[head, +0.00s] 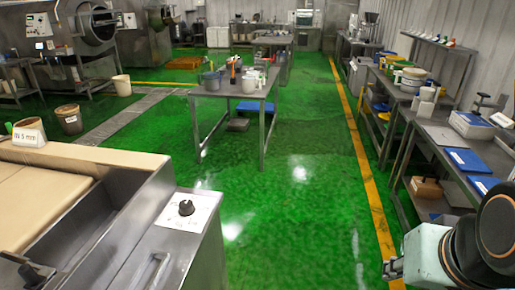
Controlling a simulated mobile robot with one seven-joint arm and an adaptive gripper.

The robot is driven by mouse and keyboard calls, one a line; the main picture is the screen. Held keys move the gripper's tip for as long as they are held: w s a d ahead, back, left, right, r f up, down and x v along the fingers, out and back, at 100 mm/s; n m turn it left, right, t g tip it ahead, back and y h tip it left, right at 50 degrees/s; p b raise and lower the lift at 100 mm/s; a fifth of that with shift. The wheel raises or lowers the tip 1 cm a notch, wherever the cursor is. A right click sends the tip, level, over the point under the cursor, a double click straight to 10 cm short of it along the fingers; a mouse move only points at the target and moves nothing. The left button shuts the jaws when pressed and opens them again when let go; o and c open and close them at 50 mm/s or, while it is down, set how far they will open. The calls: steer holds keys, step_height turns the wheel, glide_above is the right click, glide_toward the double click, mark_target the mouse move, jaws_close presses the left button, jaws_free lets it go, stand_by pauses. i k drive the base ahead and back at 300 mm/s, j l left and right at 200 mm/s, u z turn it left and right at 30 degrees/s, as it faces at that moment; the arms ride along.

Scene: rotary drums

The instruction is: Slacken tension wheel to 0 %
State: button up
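A black knob (186,207) with a pointer shape sits on a white plate on top of the steel machine frame at the lower left. A second dark round knob or wheel (30,273) is at the bottom left edge, partly cut off. No label names either as the tension wheel, and the scale markings are too small to read. My arm is folded at the lower right, far from both. A small dark part (392,268) beside its pale block may be my gripper; its fingers cannot be made out.
The machine carries a beige belt (70,180) at left. A steel table (240,90) with containers stands mid-room. Benches (455,135) with boxes and tubs line the right wall. Drum machines (95,30) stand at the back left. The green floor (290,200) between is clear.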

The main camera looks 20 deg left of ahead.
mark_target(187, 207)
steer(key=i+j+u, duration=0.1)
steer(key=i+u, duration=0.4)
steer(key=u, duration=0.15)
steer(key=i+u, duration=0.6)
steer(key=i, duration=0.4)
steer(key=i+j, duration=0.1)
